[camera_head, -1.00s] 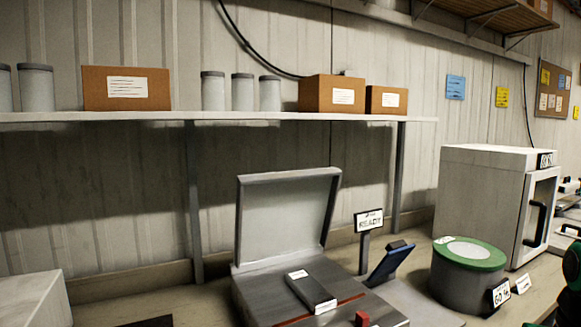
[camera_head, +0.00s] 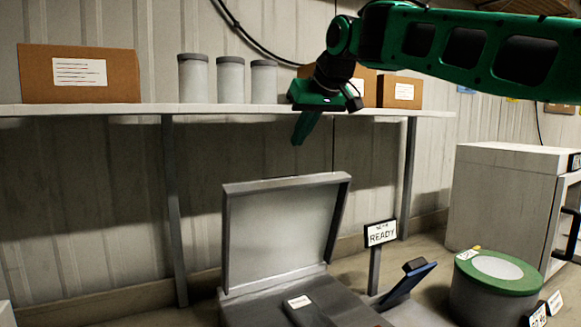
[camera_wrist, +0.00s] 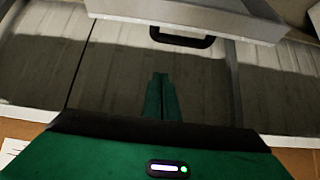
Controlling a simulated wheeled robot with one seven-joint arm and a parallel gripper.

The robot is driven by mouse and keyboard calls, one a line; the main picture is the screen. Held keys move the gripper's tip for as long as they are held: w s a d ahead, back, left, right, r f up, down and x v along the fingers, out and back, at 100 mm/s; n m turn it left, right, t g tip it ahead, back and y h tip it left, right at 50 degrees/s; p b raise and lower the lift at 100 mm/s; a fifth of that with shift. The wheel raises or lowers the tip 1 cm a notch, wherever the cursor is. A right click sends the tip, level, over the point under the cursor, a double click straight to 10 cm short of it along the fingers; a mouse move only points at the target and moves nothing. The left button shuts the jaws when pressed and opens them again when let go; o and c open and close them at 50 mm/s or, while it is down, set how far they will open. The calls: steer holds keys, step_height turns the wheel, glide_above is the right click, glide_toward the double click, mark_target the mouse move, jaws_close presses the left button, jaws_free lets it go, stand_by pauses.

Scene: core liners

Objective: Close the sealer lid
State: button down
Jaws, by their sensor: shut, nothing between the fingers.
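The sealer lid (camera_head: 280,235) stands open, tilted back from the sealer base (camera_head: 250,308), with its pale inner panel facing me. A dark packet with a white label (camera_head: 302,302) lies on the base, cut off by the picture's bottom edge. My gripper (camera_head: 298,142) is shut and empty, pointing down in front of the shelf, above the lid and apart from it. In the wrist view my shut fingers (camera_wrist: 160,75) point toward a grey slab (camera_wrist: 190,12), which looks like the lid, with a black handle (camera_wrist: 182,40) beside it.
A shelf (camera_head: 240,109) with cardboard boxes (camera_head: 80,75) and grey canisters (camera_head: 231,80) runs behind the sealer. A "READY" sign (camera_head: 381,233), a blue tilted panel (camera_head: 410,285), a green-topped drum (camera_head: 496,285) and a white cabinet (camera_head: 505,205) stand to the right.

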steer(key=shift+w+a+f, duration=0.3)
steer(key=shift+w+f, duration=0.3)
steer(key=shift+f, duration=0.8)
steer(key=shift+w+a+f, duration=0.3)
steer(key=shift+w+f, duration=0.25)
steer(key=shift+f, duration=0.9)
steer(key=shift+w+a+f, duration=0.3)
steer(key=shift+w+f, duration=0.3)
steer(key=shift+f, duration=0.8)
